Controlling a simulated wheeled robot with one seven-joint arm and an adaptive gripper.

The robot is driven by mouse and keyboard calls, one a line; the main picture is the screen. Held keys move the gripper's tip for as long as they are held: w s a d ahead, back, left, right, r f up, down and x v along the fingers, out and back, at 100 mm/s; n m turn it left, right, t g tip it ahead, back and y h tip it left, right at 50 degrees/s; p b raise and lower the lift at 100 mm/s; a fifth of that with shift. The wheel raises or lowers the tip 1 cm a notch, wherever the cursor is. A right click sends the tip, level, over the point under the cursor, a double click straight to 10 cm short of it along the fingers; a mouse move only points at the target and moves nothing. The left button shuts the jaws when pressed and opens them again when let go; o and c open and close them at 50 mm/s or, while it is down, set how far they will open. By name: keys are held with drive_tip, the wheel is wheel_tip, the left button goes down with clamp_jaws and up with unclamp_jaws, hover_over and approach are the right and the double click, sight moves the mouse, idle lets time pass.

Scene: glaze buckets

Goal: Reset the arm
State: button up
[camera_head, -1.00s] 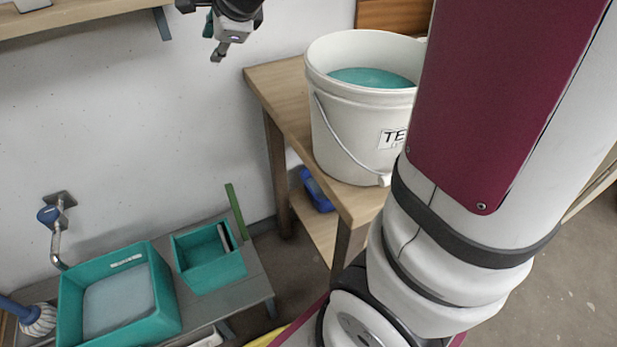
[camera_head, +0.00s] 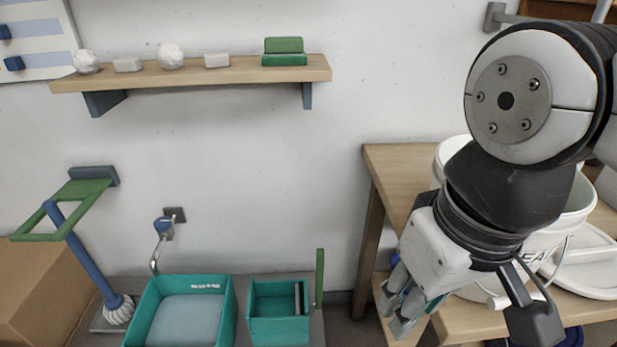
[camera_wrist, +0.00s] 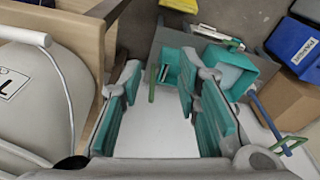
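My arm (camera_head: 510,100) is bent at the right of the head view, in front of the table and bucket. My gripper (camera_head: 465,310) hangs below it, pointing down. In the wrist view my gripper (camera_wrist: 160,85) has its two teal-padded fingers spread apart. Nothing is held between them; a pale wall surface shows behind. A white bucket (camera_head: 580,205) stands behind the arm, mostly hidden. Its side and wire handle also show at the left of the wrist view (camera_wrist: 25,100), beside the gripper.
The wooden table (camera_head: 395,170) is close to the gripper. Two teal bins, a larger one (camera_head: 228,310) and a smaller one (camera_head: 280,330), stand lower left. A wall shelf (camera_head: 200,75) holds small items. A blue-handled brush (camera_head: 80,255) stands left.

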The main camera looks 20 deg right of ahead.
wheel_tip(320, 180, up, 13)
drive_tip(key=t+p, duration=0.2)
drive_tip(key=p, duration=1)
drive_tip(key=shift+d+r+t, duration=0.2)
drive_tip(key=shift+d+t, duration=0.05)
drive_tip(key=shift+t, duration=0.05)
